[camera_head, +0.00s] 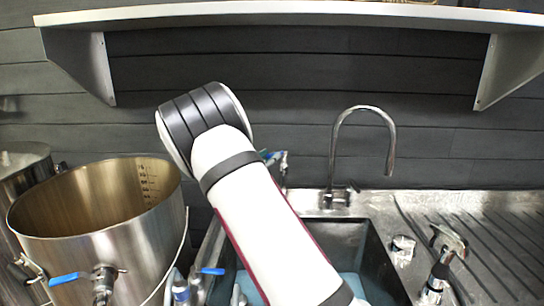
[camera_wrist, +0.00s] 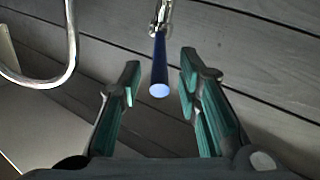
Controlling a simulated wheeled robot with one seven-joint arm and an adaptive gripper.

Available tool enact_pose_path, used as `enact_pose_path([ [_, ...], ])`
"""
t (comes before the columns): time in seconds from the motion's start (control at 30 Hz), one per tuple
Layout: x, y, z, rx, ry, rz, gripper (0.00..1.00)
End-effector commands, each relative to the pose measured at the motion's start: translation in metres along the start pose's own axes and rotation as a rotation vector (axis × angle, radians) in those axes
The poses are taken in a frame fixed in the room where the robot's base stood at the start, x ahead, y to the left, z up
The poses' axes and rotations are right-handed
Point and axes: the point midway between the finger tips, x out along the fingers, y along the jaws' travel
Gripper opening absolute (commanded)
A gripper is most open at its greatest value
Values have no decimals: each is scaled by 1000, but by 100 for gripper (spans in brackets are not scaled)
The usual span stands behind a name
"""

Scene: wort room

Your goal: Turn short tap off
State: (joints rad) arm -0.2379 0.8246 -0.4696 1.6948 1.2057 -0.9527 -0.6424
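A blue tap handle (camera_wrist: 159,70) on a metal fitting (camera_wrist: 160,15) comes down from the top of the wrist view, its round pale end towards me. My gripper (camera_wrist: 158,97) is open, with one teal-padded finger on each side of the handle. I see gaps between handle and both fingers; whether its end lies fully between the tips I cannot tell. In the head view my arm hides most of that spot; only a small teal and metal part (camera_head: 283,165) shows beside the arm near the wall. Most of my gripper is hidden there.
A tall gooseneck tap (camera_head: 337,140) stands behind the sink (camera_head: 370,262); a curved metal pipe (camera_wrist: 70,40) shows left in the wrist view. A steel pot (camera_head: 95,245) with a blue-handled valve (camera_head: 66,278) stands left. Another blue handle (camera_head: 211,271) is near the sink. A shelf (camera_head: 290,14) hangs above.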

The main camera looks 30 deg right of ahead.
Motion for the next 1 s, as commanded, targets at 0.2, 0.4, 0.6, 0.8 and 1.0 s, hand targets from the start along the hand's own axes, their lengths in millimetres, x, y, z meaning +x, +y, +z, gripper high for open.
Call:
enact_pose_path([
  [0.2,19,0,0,0,0,-1,31],
  [0.4,22,-1,0,0,1,-1,31],
  [0.6,22,0,0,0,1,-1,15],
  [0.8,21,0,0,1,0,-1,0],
  [1.0,22,2,-1,-1,4,-13,0],
])
